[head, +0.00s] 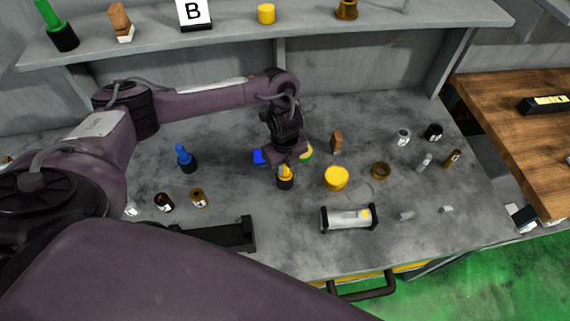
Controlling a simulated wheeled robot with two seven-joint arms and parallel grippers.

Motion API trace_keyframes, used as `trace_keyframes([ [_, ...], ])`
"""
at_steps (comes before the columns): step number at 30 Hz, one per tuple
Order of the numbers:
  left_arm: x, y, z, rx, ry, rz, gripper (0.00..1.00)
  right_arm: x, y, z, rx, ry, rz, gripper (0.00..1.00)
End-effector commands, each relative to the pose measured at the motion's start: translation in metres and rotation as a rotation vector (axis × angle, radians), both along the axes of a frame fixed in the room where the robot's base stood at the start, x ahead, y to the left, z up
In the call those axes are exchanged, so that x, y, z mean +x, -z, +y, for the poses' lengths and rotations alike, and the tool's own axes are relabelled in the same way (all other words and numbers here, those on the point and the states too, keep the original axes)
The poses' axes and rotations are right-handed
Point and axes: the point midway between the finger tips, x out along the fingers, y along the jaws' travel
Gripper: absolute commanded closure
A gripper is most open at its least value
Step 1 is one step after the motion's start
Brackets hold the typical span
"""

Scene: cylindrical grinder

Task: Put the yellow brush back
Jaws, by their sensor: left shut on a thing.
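The yellow brush (286,171), with a black lower end, is below my left gripper (286,160) near the middle of the grey bench (300,238). The gripper points down and is shut on its yellow upper part. The brush looks upright; whether its black end touches the bench, I cannot tell. A blue brush (184,158) with a black base stands on the bench to the left. A green brush (50,20) with a black base stands at the left of the shelf (230,38). My right gripper is not in view.
A yellow cylinder (336,178), a brown ring (380,170) and a clear cylinder with black ends (349,218) lie right of the brush. Blue and green-yellow pieces sit close behind the gripper. Several small parts stand farther right. A wooden table (520,140) is at right.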

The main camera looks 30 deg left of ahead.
Motion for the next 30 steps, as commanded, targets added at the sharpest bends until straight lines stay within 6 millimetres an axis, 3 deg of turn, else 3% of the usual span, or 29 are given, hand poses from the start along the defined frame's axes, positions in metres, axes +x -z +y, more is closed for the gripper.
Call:
trace_keyframes([
  [3,0.000,0.005,0.000,-0.001,0.000,-0.001,1.00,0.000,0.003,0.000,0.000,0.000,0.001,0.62],
  [4,0.000,0.003,0.000,-0.001,0.000,-0.001,0.75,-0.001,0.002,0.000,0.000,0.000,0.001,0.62],
  [8,0.000,0.003,0.000,0.000,0.000,0.000,0.58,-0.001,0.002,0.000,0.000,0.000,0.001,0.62],
  [17,0.000,0.001,0.000,0.000,0.000,0.000,0.57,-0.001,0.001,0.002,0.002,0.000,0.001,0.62],
  [22,0.001,-0.013,0.000,-0.002,0.000,-0.003,0.57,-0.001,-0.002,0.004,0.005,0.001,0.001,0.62],
  [25,0.001,-0.032,0.000,0.000,0.002,-0.006,0.57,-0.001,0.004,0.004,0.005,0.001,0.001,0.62],
  [30,0.002,-0.076,0.000,0.003,0.002,-0.007,0.57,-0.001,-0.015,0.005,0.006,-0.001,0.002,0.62],
])
